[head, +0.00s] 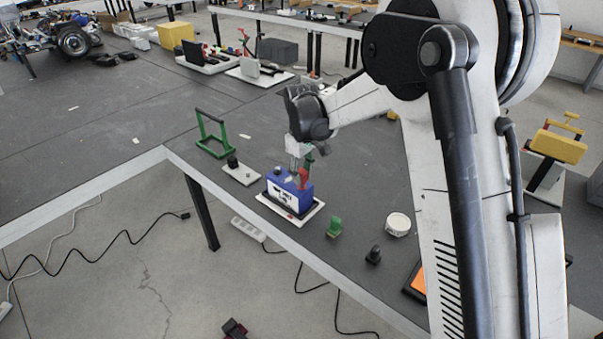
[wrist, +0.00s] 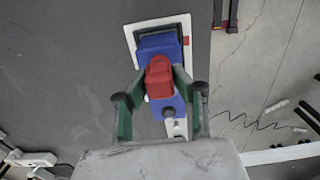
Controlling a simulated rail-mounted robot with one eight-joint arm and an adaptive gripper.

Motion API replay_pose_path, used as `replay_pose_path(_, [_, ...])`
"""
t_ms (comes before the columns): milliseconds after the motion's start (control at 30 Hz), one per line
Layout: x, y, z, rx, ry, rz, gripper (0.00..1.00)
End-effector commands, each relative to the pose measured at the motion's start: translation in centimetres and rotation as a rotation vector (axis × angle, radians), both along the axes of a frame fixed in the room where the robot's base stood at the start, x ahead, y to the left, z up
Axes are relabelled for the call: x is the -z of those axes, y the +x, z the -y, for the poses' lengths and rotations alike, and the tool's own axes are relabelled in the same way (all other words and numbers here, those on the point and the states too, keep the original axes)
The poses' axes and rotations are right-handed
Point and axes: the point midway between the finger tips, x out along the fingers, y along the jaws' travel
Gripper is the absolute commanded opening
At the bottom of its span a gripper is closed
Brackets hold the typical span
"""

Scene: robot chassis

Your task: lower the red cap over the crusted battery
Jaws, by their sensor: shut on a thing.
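The battery (head: 290,198) is a blue box with a white label, upright on a white tray (head: 262,199) near the table's front edge. In the wrist view the blue battery (wrist: 160,44) lies beneath my gripper, partly covered. My gripper (wrist: 160,82) is shut on the red cap (wrist: 159,75), with a green finger on each side. In the head view the red cap (head: 303,178) shows at the battery's top right, under my gripper (head: 302,164). I cannot tell whether cap and battery touch. A dark round post (wrist: 168,113) shows beside the cap. No crust is clear.
A small white plate (head: 241,174) with a black piece and a green frame (head: 213,136) stand left of the battery. A green block (head: 334,227), a black piece (head: 373,255) and a white round container (head: 397,224) stand to the right. The table left is mostly clear.

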Motion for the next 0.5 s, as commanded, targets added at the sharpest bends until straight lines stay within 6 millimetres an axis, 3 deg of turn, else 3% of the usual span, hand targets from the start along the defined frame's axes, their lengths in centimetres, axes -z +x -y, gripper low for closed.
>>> replay_pose_path(500, [1.19,0.0,0.0,0.0,0.0,0.0,0.1])
